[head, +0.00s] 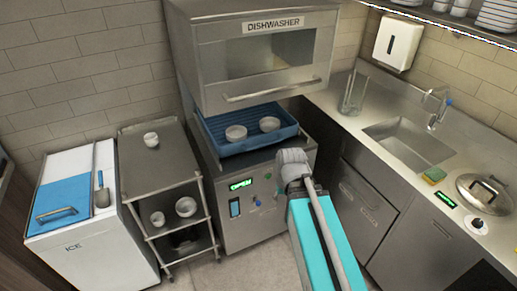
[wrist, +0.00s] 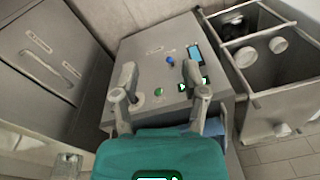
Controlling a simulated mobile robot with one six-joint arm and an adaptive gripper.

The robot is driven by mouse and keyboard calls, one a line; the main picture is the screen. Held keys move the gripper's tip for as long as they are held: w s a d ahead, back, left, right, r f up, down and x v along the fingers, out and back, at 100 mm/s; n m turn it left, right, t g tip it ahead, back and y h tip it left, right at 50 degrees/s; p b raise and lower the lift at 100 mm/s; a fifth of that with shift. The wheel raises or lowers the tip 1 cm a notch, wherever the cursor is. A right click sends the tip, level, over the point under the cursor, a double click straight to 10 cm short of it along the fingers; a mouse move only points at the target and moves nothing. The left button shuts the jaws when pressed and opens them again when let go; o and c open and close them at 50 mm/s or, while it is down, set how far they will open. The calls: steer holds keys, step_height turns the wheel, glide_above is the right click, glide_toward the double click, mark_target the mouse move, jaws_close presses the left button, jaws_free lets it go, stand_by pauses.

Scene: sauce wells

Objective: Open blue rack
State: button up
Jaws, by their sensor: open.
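The blue rack (head: 213,139) sits inside the dishwasher (head: 262,58) under its raised hood, with two small pale bowls in it. My gripper (head: 293,158) is in front of the dishwasher, to the right of the rack in the head view. In the wrist view my gripper (wrist: 163,88) has its two fingers spread wide with nothing between them, facing the dishwasher's front panel (wrist: 150,58). A patch of blue low beside the right finger may be the rack; I cannot tell. A green OPEN display (head: 240,184) is lit on the panel.
A metal shelf cart (head: 160,163) with several bowls stands left of the dishwasher, beside the white ice bin (head: 95,255). A counter with a sink (head: 410,140), a sponge (head: 434,175) and a lidded pot (head: 484,193) runs along the right.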

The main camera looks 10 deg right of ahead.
steer(key=w+a+f+m+t+y+b, duration=0.2)
steer(key=w+f+t+b, duration=0.1)
steer(key=w+f+b, duration=0.4)
steer(key=m+t+y+b, duration=0.2)
steer(key=m+t+b, duration=0.95)
steer(key=b, duration=0.55)
glide_toward(261, 146)
steer(key=shift+s+d+r+m, duration=0.15)
steer(key=shift+s+d+m, duration=0.15)
steer(key=shift+s, duration=0.45)
steer(key=shift+s+d+r+m, duration=0.15)
steer(key=shift+s+d, duration=0.15)
steer(key=shift+s, duration=0.45)
steer(key=shift+w, duration=0.1)
steer(key=b+x, duration=0.2)
steer(key=x, duration=1.1)
steer(key=shift+w+a+f, duration=0.15)
steer(key=shift+w+a, duration=0.05)
steer(key=shift+w, duration=0.05)
steer(key=shift+c, duration=0.2)
jaws_close()
